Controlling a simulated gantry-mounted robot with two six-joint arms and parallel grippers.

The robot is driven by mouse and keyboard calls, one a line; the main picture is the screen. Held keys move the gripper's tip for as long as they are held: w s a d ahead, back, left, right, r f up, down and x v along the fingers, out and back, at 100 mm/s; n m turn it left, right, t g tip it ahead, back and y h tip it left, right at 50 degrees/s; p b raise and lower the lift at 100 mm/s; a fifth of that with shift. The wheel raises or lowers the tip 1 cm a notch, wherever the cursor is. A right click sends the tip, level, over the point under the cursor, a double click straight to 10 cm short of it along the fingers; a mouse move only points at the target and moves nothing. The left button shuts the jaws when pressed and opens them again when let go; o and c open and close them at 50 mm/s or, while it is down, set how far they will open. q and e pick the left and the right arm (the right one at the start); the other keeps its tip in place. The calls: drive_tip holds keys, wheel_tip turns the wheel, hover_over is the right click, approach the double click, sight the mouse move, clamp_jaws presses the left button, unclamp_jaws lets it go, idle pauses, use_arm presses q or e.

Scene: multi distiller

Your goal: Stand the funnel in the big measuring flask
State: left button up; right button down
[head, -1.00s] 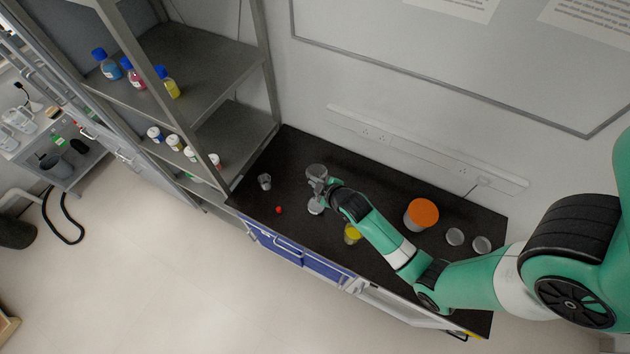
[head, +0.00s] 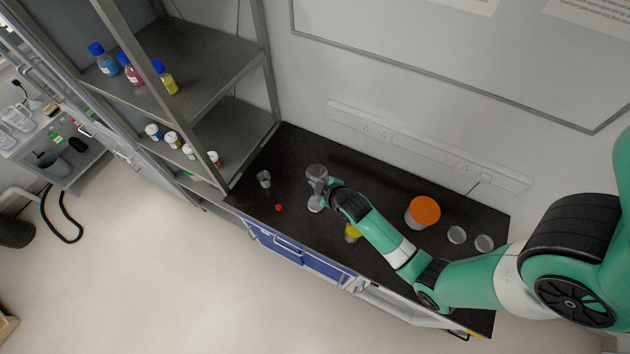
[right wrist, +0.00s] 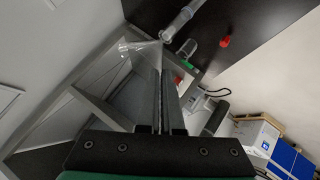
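My right gripper (head: 325,186) is at the far left end of the dark bench. In the right wrist view its fingers (right wrist: 161,75) are close together, with the clear funnel (right wrist: 139,47) at their tips. The funnel's wide mouth (head: 316,171) shows beside the gripper in the head view. The big measuring flask (head: 315,205) stands just below it on the bench. In the right wrist view the flask's long glass neck (right wrist: 183,18) ends close to the funnel. I cannot tell whether the funnel's stem is inside the neck. My left gripper is out of view.
A small glass vessel (head: 264,179) and a red stopper (head: 278,208) lie left of the flask. A yellow item (head: 352,233), an orange-lidded container (head: 424,212) and two clear round dishes (head: 457,235) are to the right. Shelves (head: 190,75) stand at the left.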

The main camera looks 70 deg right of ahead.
drive_tip(key=shift+f, duration=0.4)
drive_tip(key=c, duration=1)
unclamp_jaws()
drive_tip(key=p+v, duration=0.1)
drive_tip(key=v, duration=1)
drive_tip(key=shift+s+a+r, duration=0.15)
drive_tip(key=shift+r, duration=0.1)
